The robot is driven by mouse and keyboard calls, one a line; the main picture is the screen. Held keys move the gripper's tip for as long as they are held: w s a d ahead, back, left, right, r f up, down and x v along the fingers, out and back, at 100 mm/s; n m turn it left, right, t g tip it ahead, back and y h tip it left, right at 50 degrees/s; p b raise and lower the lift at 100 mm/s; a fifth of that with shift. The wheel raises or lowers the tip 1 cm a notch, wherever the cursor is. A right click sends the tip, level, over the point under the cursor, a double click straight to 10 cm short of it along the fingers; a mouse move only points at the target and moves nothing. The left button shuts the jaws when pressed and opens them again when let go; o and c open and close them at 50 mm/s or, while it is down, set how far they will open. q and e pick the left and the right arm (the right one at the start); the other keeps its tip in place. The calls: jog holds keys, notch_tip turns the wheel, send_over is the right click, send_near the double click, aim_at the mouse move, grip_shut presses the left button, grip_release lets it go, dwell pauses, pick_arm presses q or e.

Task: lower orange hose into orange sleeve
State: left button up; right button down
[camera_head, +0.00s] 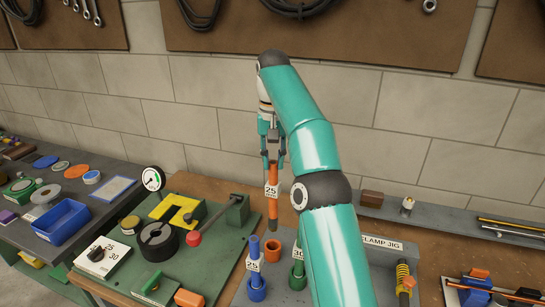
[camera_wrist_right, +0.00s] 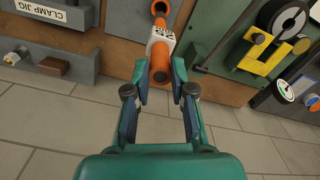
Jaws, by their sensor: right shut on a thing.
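The orange hose (camera_head: 272,210) hangs close to upright, with a white label marked 25 on it. My right gripper (camera_head: 271,158) is shut on its upper end. In the right wrist view my gripper (camera_wrist_right: 162,82) has the orange hose (camera_wrist_right: 160,62) between its fingertips. The orange sleeve (camera_head: 272,251) is a short open cup on the grey jig. The hose's lower end is above the sleeve in the head view, with a visible gap. My left gripper is not in view.
A blue hose (camera_head: 254,249) and a green hose (camera_head: 298,252) stand on either side of the orange sleeve. The grey clamp jig (camera_head: 384,255) is partly hidden by my right arm. A green board (camera_head: 185,250) with a gauge and a red-knobbed lever lies left.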

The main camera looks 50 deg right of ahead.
jog(key=shift+a, duration=0.1)
jog(key=shift+f+b, duration=0.35)
jog(key=b, duration=0.4)
send_over(273, 196)
jog(key=f, duration=0.4)
jog(key=shift+w+d+f, duration=0.3)
jog(key=shift+d+f, duration=0.05)
jog(key=shift+d, duration=0.05)
jog(key=shift+f, duration=0.1)
jog(key=shift+p, duration=0.4)
dwell(0.3)
jog(key=shift+f+b, duration=2.55)
jog(key=shift+f, duration=0.8)
jog(key=c, duration=0.9)
grip_release()
